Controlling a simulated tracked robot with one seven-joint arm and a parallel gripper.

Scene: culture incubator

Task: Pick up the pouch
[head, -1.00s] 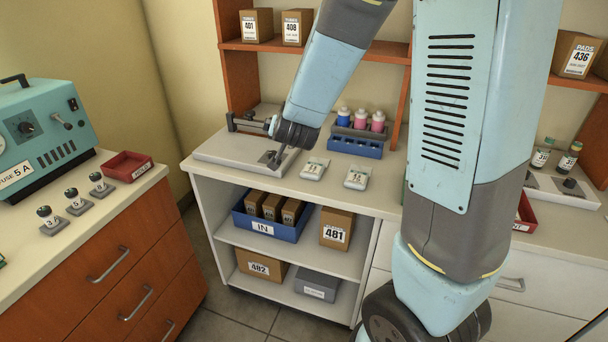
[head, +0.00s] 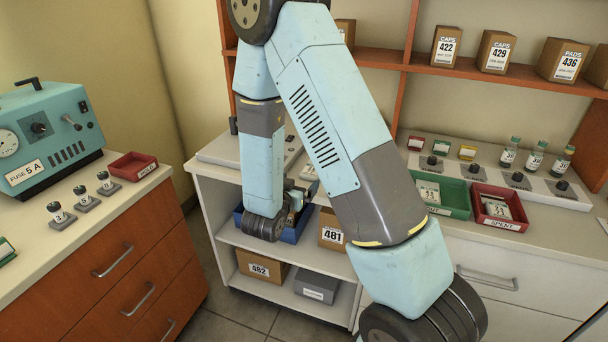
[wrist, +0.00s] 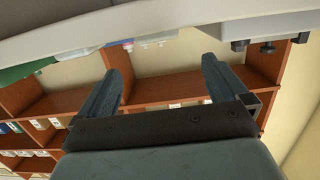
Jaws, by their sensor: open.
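A small pale pouch (head: 310,173) with a label lies on the counter above the open shelf, partly hidden by my arm in the head view. A second one seen there earlier is now behind my arm. My gripper (wrist: 161,70) is open, with nothing between its two dark fingers in the wrist view. In the head view my wrist hangs low in front of the upper shelf, below the counter top, and the fingers are hard to make out. No pouch can be made out in the wrist view.
The upper shelf holds a blue bin (head: 288,234) and a box marked 481 (head: 331,231). Below are box 482 (head: 261,267) and a grey box (head: 317,287). Right on the counter stand a green tray (head: 456,197) and a red SPENT tray (head: 497,207). A pale surface (wrist: 200,15) crosses the wrist view's top.

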